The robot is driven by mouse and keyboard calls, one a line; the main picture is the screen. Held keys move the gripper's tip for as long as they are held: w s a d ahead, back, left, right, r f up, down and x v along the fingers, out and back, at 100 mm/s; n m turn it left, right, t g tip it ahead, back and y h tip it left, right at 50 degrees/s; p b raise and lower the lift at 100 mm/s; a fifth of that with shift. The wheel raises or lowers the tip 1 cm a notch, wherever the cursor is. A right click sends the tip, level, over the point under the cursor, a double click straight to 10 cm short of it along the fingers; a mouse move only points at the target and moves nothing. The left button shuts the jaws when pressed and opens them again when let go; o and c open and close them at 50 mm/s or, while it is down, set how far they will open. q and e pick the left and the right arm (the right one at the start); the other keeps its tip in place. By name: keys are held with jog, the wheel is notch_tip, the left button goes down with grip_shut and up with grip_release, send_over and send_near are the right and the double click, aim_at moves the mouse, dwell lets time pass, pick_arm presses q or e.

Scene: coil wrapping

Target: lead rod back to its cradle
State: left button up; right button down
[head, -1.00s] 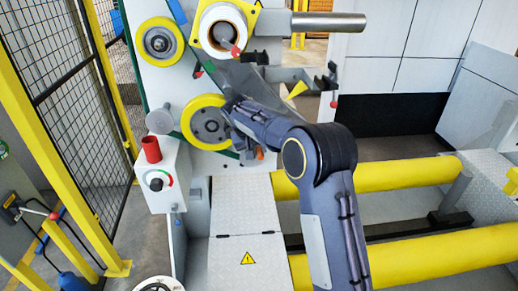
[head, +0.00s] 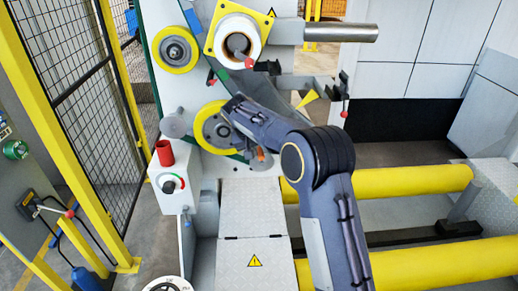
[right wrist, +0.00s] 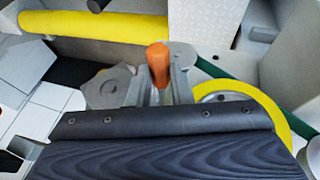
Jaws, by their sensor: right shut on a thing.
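My right gripper (right wrist: 160,82) is shut on an orange handle (right wrist: 158,62), which stands up between its two fingers in the right wrist view. In the head view the orange handle (head: 262,154) shows just below my right forearm, beside the lower yellow-rimmed wheel. Whether this handle belongs to the lead rod cannot be told; the rest of the held thing is hidden. Dark hooked brackets (head: 344,84), possibly the cradle, stick out from the machine above and right of the forearm. My left gripper is not in view.
A white roll (head: 235,24) on a yellow plate sits above the arm, with a steel bar (head: 340,32) to its right. A yellow-rimmed wheel (head: 212,130) is close beside the gripper. Yellow rollers (head: 430,181) lie low on the right. A mesh fence stands left.

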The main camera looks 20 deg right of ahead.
dwell(0.3)
jog(key=shift+r+p, duration=2.55)
jog(key=shift+r, duration=0.5)
jog(key=s+d+r+p, duration=0.1)
jog(key=d+r+p, duration=0.3)
jog(key=r, duration=0.2)
jog(key=shift+s+d, duration=0.15)
jog(key=shift+s, duration=0.05)
jog(key=shift+r, duration=0.1)
